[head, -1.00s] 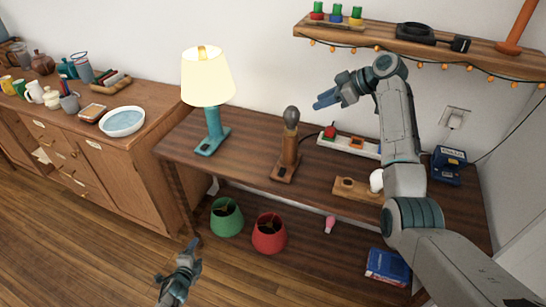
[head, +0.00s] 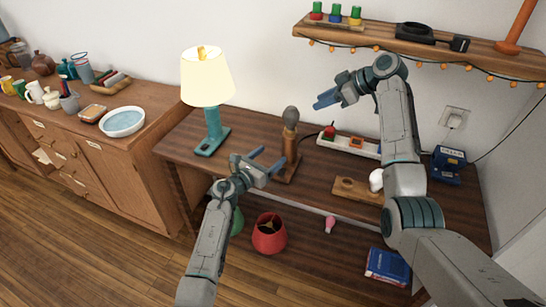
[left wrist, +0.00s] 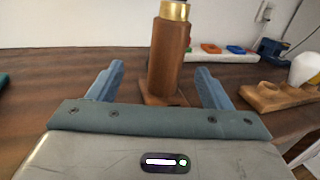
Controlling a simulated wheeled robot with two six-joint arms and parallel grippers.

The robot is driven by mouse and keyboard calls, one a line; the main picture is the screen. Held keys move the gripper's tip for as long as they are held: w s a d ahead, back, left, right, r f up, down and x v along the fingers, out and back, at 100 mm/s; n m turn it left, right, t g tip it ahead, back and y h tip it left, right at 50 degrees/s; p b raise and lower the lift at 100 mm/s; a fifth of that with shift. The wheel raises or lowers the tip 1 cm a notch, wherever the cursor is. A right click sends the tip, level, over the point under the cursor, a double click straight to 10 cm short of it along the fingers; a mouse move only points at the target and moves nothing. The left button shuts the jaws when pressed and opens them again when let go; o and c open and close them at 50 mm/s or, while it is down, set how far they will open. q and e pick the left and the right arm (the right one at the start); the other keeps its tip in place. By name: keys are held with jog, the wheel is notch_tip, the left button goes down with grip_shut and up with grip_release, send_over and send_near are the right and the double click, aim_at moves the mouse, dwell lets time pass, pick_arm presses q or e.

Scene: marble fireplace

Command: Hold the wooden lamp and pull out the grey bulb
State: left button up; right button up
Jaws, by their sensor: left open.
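The wooden lamp (head: 288,155) stands upright on the table with the grey bulb (head: 291,116) in its top. In the left wrist view the lamp's wooden post (left wrist: 168,55) and brass collar (left wrist: 174,11) show between my fingers, a little beyond the tips; the bulb is out of that view. My left gripper (head: 268,161) is open, just in front of the lamp's post at low height. It also shows in the left wrist view (left wrist: 160,80). My right gripper (head: 328,98) is raised above the table, right of the bulb and apart from it; its fingers look close together, with the gap unclear.
A lit teal lamp (head: 212,130) stands left on the table. A wooden holder (head: 357,190) with a white bulb (head: 376,180) and a power strip (head: 345,146) lie to the right. A shelf (head: 450,50) overhangs the back. A red shade (head: 269,236) sits below.

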aim_at(293, 140)
pick_arm(q)
jog(key=shift+w+d+r+m, duration=0.1)
jog(key=shift+d+m, duration=0.05)
jog(key=shift+d, duration=0.3)
jog(key=shift+w+d+r+m, duration=0.1)
jog(key=shift+d+m, duration=0.05)
jog(key=shift+d, duration=0.25)
jog(key=x, duration=1)
jog(key=shift+w+d+f, duration=0.1)
jog(key=shift+d+f, duration=0.05)
jog(key=shift+d, duration=0.05)
jog(key=c, duration=1.4)
